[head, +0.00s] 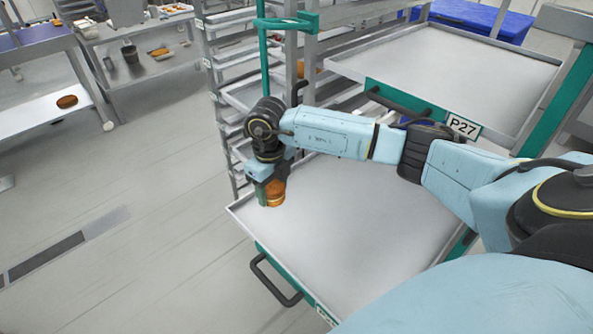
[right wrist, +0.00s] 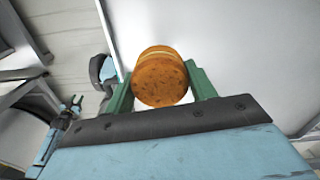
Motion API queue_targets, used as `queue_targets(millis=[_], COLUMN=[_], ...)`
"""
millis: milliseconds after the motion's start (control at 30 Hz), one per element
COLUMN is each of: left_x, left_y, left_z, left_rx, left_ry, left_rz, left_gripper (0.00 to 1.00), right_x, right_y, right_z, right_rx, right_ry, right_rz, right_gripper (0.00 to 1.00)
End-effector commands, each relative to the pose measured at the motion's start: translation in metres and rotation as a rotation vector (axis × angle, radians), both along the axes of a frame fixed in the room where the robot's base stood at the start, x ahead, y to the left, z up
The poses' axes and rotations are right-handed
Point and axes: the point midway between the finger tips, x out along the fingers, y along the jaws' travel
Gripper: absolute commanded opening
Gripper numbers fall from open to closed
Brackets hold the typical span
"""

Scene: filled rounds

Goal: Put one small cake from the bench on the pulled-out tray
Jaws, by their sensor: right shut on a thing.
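My right gripper (head: 272,196) is shut on a small round orange-brown cake (head: 275,188). It holds the cake at the left corner of the pulled-out tray (head: 350,230), over its white surface. The rest of the tray looks bare. In the right wrist view the cake (right wrist: 160,78) sits between the two green fingers (right wrist: 160,92). I cannot tell whether the cake touches the tray.
A higher pulled-out tray (head: 450,72) labelled P27 is empty. A rack (head: 225,95) of trays stands behind. A bench (head: 40,108) at the left bears another cake (head: 67,102). The floor at left is clear.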

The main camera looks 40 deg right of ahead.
Motion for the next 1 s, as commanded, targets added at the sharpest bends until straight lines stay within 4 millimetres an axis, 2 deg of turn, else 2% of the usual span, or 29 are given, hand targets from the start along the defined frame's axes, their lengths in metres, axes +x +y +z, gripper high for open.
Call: queue_targets(millis=[100, 200, 367, 533, 933, 967, 1000], left_x=[-0.008, -0.011, -0.01, -0.004, 0.0, 0.0, 0.0], left_y=[0.001, 0.001, 0.001, 0.001, 0.0, 0.0, 0.0], left_z=[0.003, 0.003, 0.004, 0.006, 0.002, 0.002, 0.003], left_rx=[0.002, 0.002, 0.002, 0.001, 0.0, 0.0, 0.0], left_ry=[0.012, 0.018, 0.016, 0.007, 0.0, 0.0, 0.0], left_rz=[0.0, -0.001, -0.001, -0.002, -0.002, -0.003, -0.002], left_gripper=[0.36, 0.36, 0.36, 0.36, 0.36, 0.36, 0.36], right_x=[-0.001, 0.0, 0.0, -0.001, 0.0, 0.0, 0.0], right_y=[0.001, 0.0, 0.001, 0.001, 0.0, 0.0, 0.0], right_z=[-0.023, -0.034, -0.046, -0.07, -0.079, -0.079, -0.078], right_rx=[0.001, 0.0, 0.001, 0.001, 0.0, 0.0, 0.0], right_ry=[0.003, 0.001, 0.002, 0.002, -0.001, 0.0, 0.0], right_rz=[0.0, 0.0, 0.001, 0.0, 0.002, 0.002, 0.001], right_gripper=[0.46, 0.46, 0.46, 0.46, 0.46, 0.57, 0.62])
